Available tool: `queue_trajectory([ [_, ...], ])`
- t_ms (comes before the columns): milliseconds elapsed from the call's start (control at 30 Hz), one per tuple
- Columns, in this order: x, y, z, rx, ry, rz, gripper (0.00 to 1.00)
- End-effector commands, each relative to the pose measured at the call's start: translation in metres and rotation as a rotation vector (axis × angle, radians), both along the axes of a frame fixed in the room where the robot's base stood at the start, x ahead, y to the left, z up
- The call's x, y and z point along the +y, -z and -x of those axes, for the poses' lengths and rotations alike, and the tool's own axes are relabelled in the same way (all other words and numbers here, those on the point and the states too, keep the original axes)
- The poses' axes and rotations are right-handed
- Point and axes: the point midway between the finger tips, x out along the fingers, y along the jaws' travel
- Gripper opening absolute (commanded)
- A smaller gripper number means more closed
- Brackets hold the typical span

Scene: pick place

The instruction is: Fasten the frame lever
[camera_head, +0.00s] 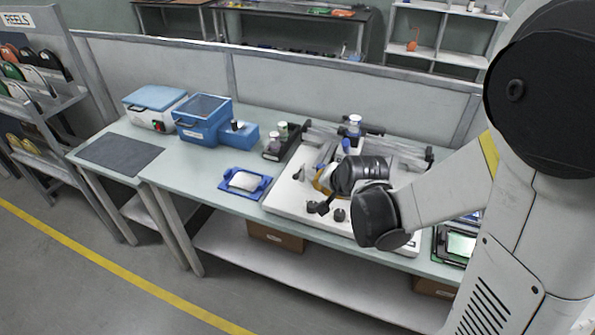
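A white fixture board (287,196) lies on the bench, with metal rails and black clamps along its back edge. A blue-and-white part (354,128) stands near the back of the board. My arm reaches in from the right, and its black wrist hangs over the middle of the board. I cannot make out the frame lever; my wrist hides much of the board's middle.
A blue tray (261,188) holding a white item lies left of the board. Blue boxes (203,121), a blue-lidded case (150,120) and a dark mat (119,153) are farther left. A dark holder (281,143) stands behind the tray. A green-screened device (461,244) lies at right. Bare bench shows left of the tray.

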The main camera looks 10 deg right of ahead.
Motion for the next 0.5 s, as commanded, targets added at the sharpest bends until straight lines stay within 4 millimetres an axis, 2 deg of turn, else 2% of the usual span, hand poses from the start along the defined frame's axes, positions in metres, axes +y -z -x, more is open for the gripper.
queue_trajectory([
  [267, 0.000, 0.002, -0.001, 0.000, -0.002, 0.001, 0.00],
  [367, 0.000, 0.010, -0.007, 0.000, -0.002, 0.001, 0.00],
  [500, 0.002, 0.029, -0.022, 0.000, -0.003, 0.003, 0.00],
])
